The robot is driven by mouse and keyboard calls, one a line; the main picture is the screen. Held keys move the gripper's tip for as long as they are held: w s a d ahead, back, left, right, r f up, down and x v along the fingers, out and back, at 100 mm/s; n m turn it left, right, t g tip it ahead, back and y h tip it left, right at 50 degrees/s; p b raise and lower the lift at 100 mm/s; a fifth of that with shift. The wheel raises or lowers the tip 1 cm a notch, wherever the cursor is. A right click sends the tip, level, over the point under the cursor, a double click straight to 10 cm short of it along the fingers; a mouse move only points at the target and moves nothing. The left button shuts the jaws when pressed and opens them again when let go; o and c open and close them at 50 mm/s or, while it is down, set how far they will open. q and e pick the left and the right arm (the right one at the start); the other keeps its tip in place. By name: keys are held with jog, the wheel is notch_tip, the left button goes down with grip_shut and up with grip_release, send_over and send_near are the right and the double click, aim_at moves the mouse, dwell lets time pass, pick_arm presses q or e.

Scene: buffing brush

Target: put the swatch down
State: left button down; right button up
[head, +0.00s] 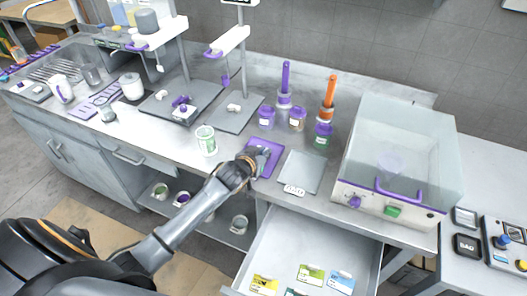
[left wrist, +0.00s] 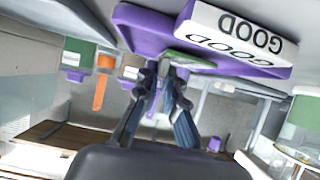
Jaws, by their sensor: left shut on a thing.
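My left gripper (head: 254,166) is over the near side of a purple tray (head: 271,148) on the bench. In the left wrist view the gripper (left wrist: 166,68) is shut on a thin green swatch (left wrist: 192,61), right against the purple tray (left wrist: 144,30). I cannot tell whether the swatch touches the tray. A white block lettered GOOD (left wrist: 240,30) is at the tray's edge. In the head view the swatch is hidden by my gripper. My right gripper is in neither view.
A grey plate (head: 302,170) with a small white label lies right of the tray. A green-white cup (head: 206,140) stands to the left, purple-lidded jars (head: 266,118) behind. A clear-lidded machine (head: 396,160) is at right. An open drawer (head: 290,240) below holds several colored cards.

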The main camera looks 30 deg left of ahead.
pick_arm(q)
jog(key=shift+f, duration=0.15)
jog(key=shift+f, duration=0.1)
jog(key=c, duration=1.9)
grip_release()
jog(key=shift+f, duration=0.1)
jog(key=o, duration=0.4)
jog(key=shift+o, duration=0.2)
jog(key=shift+s+r, duration=0.15)
jog(key=shift+r, duration=0.1)
jog(key=b+v, duration=0.1)
jog(key=v, duration=1)
jog(key=shift+s+r, duration=0.2)
jog(key=shift+s, duration=0.15)
